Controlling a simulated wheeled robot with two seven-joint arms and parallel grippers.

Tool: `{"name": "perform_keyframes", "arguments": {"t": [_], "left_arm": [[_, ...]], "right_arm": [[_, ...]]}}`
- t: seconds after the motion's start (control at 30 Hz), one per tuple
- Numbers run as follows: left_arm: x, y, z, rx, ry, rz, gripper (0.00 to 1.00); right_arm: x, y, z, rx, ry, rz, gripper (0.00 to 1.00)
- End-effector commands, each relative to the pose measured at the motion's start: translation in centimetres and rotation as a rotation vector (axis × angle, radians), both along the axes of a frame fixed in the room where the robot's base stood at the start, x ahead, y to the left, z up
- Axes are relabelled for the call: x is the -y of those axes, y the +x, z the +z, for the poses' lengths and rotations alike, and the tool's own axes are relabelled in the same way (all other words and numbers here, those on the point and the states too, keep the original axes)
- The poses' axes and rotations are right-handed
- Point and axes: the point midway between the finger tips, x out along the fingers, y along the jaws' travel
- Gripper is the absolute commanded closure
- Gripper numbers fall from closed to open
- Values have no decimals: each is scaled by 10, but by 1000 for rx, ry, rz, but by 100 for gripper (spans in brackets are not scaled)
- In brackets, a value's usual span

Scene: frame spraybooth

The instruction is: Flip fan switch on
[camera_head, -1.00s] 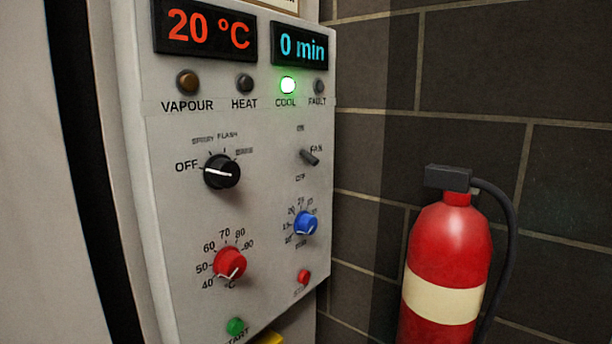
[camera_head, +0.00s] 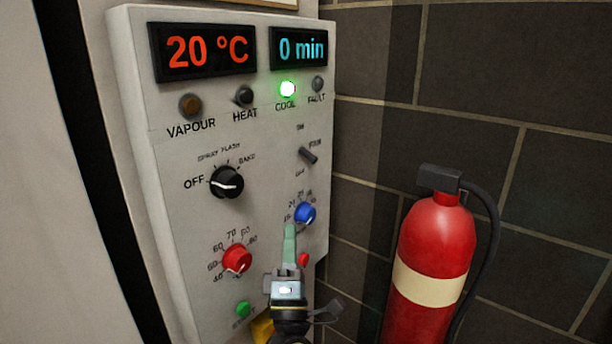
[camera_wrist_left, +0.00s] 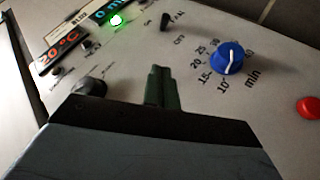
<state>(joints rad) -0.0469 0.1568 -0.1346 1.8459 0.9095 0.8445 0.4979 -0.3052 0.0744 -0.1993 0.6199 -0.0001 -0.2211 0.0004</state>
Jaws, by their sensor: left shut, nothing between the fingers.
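The fan switch (camera_head: 308,156) is a small dark toggle on the right side of the grey control panel (camera_head: 170,230), between ON and OFF labels. Its lever points down and to the right. It also shows near the top of the left wrist view (camera_wrist_left: 164,21). My left gripper (camera_head: 290,232) is shut and empty, in front of the panel below the fan switch, beside the blue minute knob (camera_head: 306,214). Its green fingers (camera_wrist_left: 160,88) are together in the left wrist view, with the switch beyond their tips. My right gripper is not in view.
A black mode knob (camera_head: 227,183) points to OFF. A red temperature knob (camera_head: 237,259), green start button (camera_head: 243,310) and red button (camera_head: 303,260) lie around my gripper. The green cool lamp (camera_head: 287,89) is lit. A fire extinguisher (camera_head: 436,245) stands at the right by the brick wall.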

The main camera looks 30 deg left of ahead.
Motion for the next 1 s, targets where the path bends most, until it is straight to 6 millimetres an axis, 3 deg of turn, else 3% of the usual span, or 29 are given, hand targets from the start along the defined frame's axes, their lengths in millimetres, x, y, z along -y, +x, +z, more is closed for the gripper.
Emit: {"name": "perform_keyframes", "arguments": {"t": [0.3,0.47,0.9,1.0], "left_arm": [[0,1,1,1,1,0,100],[-6,9,11,2,2,2,100],[-43,65,72,1,4,1,100],[-35,79,78,1,1,-1,100]], "right_arm": [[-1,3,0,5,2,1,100],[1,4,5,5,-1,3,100],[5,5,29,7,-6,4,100],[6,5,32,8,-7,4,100]]}}
